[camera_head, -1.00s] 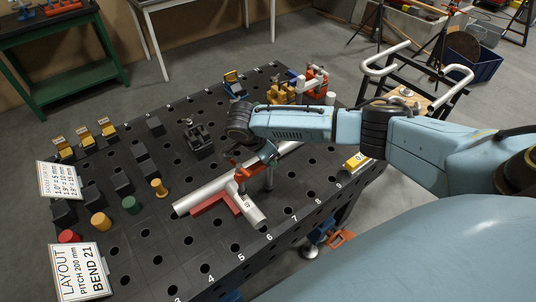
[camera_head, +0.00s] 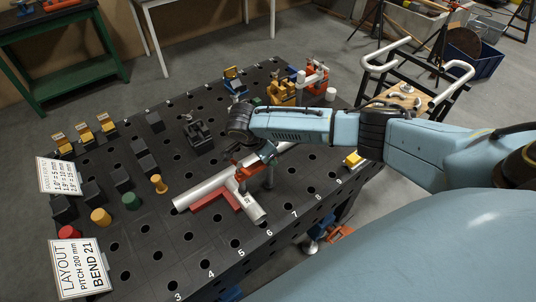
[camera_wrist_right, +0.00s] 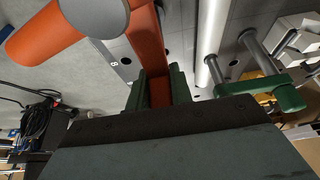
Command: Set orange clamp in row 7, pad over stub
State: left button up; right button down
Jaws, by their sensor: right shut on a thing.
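The silver pipe (camera_head: 203,192) lies across the black perforated table, with a short labelled stub (camera_head: 254,211) branching toward the front edge beside a red angled piece (camera_head: 212,208). My right gripper (camera_head: 266,153) is over the pipe, shut on the orange clamp (camera_head: 243,172). A grey post (camera_head: 269,178) stands below the gripper. Whether it sits in a hole cannot be told. In the right wrist view, green fingers (camera_wrist_right: 160,90) grip the orange clamp (camera_wrist_right: 146,42), and its grey round pad (camera_wrist_right: 95,12) shows at the top. The pad's contact with the stub is unclear. My left gripper is not in view.
Row numbers run along the table's front edge, including 7 (camera_head: 296,211). Yellow-topped blocks (camera_head: 83,137), a green cylinder (camera_head: 131,202) and a black clamp (camera_head: 198,134) stand left of the pipe. Orange and red fixtures (camera_head: 284,92) stand at the back.

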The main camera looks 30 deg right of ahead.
jog(key=shift+f, duration=0.25)
jog(key=c, duration=1.2)
grip_release()
jog(key=shift+o, duration=0.2)
jog(key=shift+f, duration=0.1)
